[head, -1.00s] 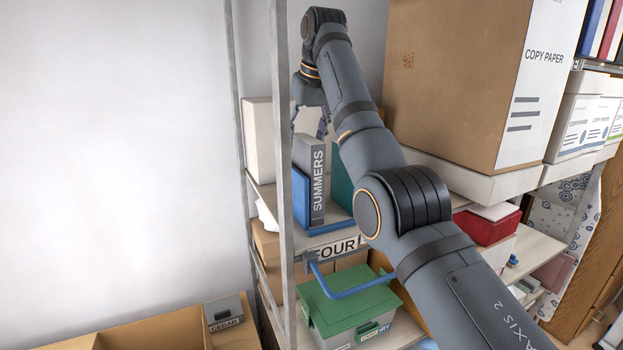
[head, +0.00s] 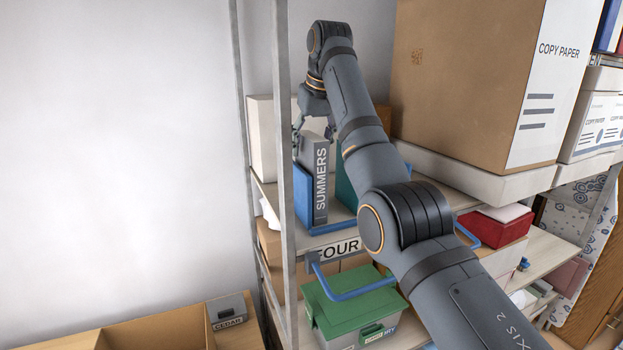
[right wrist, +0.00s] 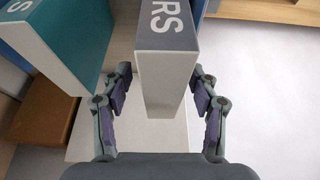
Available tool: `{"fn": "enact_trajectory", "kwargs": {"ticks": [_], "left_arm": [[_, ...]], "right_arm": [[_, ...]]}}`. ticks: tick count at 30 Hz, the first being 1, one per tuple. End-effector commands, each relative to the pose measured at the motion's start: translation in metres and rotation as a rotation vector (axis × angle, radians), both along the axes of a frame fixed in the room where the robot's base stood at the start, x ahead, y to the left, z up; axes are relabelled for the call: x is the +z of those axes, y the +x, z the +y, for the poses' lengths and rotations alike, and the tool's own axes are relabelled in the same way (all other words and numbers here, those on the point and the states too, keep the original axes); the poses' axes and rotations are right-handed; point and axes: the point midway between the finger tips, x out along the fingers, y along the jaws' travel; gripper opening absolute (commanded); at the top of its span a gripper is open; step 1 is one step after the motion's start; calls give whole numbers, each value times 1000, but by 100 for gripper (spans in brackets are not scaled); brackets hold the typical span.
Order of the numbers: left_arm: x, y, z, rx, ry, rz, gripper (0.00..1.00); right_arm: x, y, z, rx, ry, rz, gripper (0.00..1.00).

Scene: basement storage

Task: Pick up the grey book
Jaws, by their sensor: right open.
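The grey book (head: 317,182), marked SUMMERS, stands upright on the shelf, leaning on or close beside a blue bookend (head: 301,198). My right gripper (head: 313,128) is above and around the top of the book. In the right wrist view the grey book (right wrist: 168,55) lies between the two fingers of the right gripper (right wrist: 160,88), with gaps visible on both sides. The right gripper is open. A teal book (head: 345,185) stands to the right of the grey one and also shows in the right wrist view (right wrist: 62,40). My left gripper is not in view.
A metal shelf post (head: 283,170) rises just left of the books. A white box (head: 261,135) stands behind. A large copy paper carton (head: 465,80) is to the right. A green-lidded bin (head: 352,300) sits below, near a blue rail (head: 350,294).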

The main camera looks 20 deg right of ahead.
Motion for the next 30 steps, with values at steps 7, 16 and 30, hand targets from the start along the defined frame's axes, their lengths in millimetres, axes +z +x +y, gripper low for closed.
{"fn": "enact_trajectory", "kwargs": {"ticks": [7,16,30], "left_arm": [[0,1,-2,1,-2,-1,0],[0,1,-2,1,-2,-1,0],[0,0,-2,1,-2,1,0]], "right_arm": [[0,0,0,0,0,0,47],[0,0,0,0,0,0,6],[2,0,0,0,0,-3,0]]}}
